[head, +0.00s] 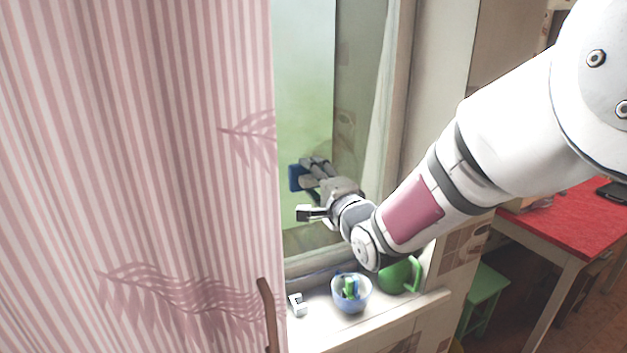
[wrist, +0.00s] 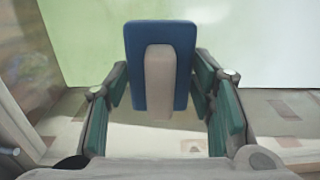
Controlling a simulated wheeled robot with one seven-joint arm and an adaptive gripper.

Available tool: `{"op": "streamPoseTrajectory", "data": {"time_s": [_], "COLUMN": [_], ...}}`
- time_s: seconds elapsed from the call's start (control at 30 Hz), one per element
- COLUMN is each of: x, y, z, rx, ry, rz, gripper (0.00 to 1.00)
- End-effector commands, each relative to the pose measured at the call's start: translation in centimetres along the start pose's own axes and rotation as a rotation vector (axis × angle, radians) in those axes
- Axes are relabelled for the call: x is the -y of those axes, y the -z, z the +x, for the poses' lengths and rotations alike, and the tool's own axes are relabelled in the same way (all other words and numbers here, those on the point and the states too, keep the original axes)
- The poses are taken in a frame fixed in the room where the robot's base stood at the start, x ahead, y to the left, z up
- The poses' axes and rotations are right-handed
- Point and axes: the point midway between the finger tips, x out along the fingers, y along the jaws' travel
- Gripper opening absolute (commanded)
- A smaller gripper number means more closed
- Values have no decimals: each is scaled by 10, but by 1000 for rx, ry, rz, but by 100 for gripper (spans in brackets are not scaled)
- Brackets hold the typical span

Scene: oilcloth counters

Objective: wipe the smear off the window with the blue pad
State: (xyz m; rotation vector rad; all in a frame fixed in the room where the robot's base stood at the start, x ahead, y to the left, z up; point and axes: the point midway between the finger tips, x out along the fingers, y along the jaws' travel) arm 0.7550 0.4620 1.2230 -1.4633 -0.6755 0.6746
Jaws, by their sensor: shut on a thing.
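The blue pad (wrist: 163,32) with its beige handle (wrist: 160,80) sits between the fingers of my gripper (wrist: 160,85) in the wrist view. My gripper is shut on it. In the head view my gripper (head: 308,175) reaches to the window (head: 306,100), with the blue pad (head: 295,178) at its tip, close to the glass. I cannot tell whether the pad touches the glass. The pane looks pale green and hazy, also in the wrist view (wrist: 235,35). I cannot make out a distinct smear.
A striped pink curtain (head: 140,150) covers the left side. On the sill (head: 330,330) stand a blue bowl (head: 351,297) with things in it, a green watering can or jug (head: 398,275) and a small white item (head: 297,304). A red table (head: 570,225) and green stool (head: 485,288) are at right.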

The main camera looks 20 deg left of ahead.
Motion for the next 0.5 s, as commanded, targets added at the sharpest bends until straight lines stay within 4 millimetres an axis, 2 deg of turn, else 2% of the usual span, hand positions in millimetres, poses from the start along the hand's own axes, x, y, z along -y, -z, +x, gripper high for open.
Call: {"op": "streamPoseTrajectory", "data": {"time_s": [0.5], "x": [0], "y": [0], "z": [9], "rx": [0], "ry": [1], "rz": [-1], "gripper": [27]}}
